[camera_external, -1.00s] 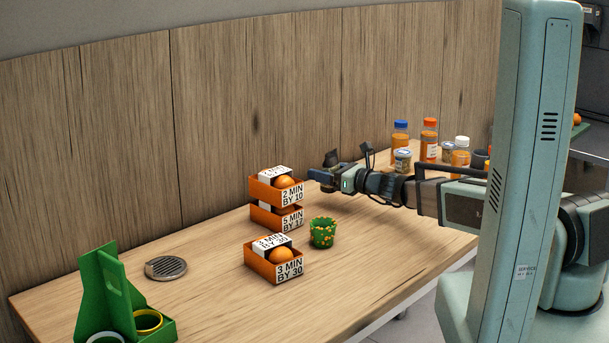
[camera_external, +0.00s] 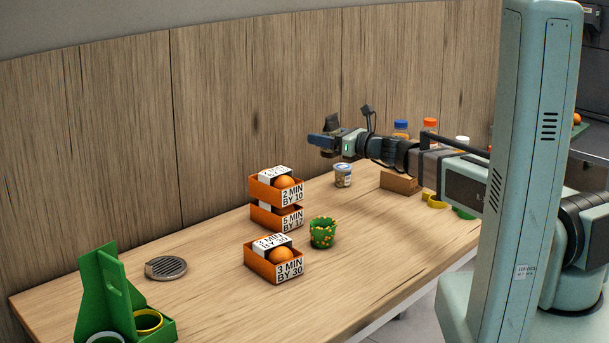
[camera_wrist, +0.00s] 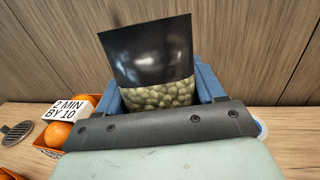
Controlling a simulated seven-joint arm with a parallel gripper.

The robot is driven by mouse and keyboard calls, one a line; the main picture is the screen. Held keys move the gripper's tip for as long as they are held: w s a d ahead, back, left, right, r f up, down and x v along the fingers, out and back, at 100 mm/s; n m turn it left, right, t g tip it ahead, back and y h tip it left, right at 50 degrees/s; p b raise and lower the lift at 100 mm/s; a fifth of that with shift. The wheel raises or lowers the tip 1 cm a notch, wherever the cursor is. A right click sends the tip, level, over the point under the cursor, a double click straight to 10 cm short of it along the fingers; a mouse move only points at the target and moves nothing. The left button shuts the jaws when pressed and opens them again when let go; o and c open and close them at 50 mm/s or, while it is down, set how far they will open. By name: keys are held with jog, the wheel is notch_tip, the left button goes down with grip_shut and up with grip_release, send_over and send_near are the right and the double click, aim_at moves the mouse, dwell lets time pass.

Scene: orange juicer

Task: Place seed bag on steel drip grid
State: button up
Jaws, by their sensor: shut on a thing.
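The seed bag (camera_wrist: 150,55) is a black pouch with a clear lower window full of pale green seeds. My gripper (camera_wrist: 160,88) is shut on it, with a blue finger on each side, and holds it upright and slightly tilted. In the external view my gripper (camera_external: 325,142) is raised above the table, behind and right of the orange boxes, with the dark bag top (camera_external: 332,121) above it. The round steel drip grid (camera_external: 166,268) lies bare on the table at the left. It also shows at the left edge of the wrist view (camera_wrist: 17,133).
Stacked orange boxes (camera_external: 277,203) and a lower box (camera_external: 273,262), all with oranges and labels, stand between my gripper and the grid. A green cup (camera_external: 322,233), a jar (camera_external: 343,175) and a green holder (camera_external: 115,300) stand nearby. The wooden wall (camera_external: 230,110) is close behind.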

notch_tip(320, 180, up, 8)
jog(key=shift+r, duration=0.15)
jog(key=s+a+t, duration=0.1)
jog(key=s+a, duration=0.2)
jog(key=a, duration=0.4)
jog(key=s+a, duration=0.3)
jog(key=a, duration=0.5)
jog(key=m+t+h, duration=0.2)
send_over(161, 263)
notch_tip(161, 263, down, 10)
jog(key=shift+f, duration=5.5)
jog(key=shift+f, duration=0.15)
jog(key=o, duration=1)
jog(key=shift+o, duration=0.2)
